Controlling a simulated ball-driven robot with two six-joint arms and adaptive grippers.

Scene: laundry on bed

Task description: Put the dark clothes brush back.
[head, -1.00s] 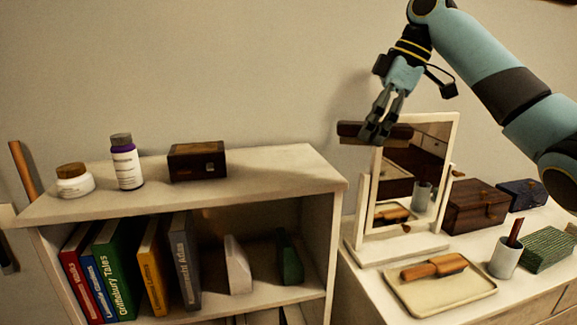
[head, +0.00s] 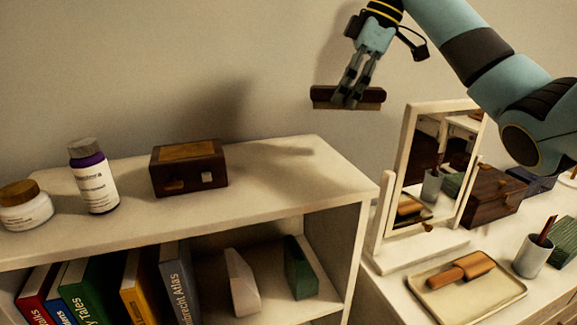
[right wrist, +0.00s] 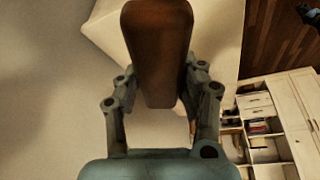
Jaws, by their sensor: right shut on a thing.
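The dark clothes brush (head: 322,96) is a dark brown wooden bar with a pale bristle side facing down in the head view. My right gripper (head: 354,98) is shut on it near its middle and holds it level, in the air above the right end of the shelf unit. In the right wrist view the brush (right wrist: 158,50) shows as a brown rounded block between the fingers of my right gripper (right wrist: 160,85). My left gripper is not in view.
The white shelf top (head: 290,165) holds a jar (head: 24,208), a bottle (head: 94,180) and a wooden box (head: 189,168); its right part is clear. On the right are a mirror (head: 408,130), a tray (head: 445,305) with a light-wood brush (head: 462,270), and a cup (head: 532,257).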

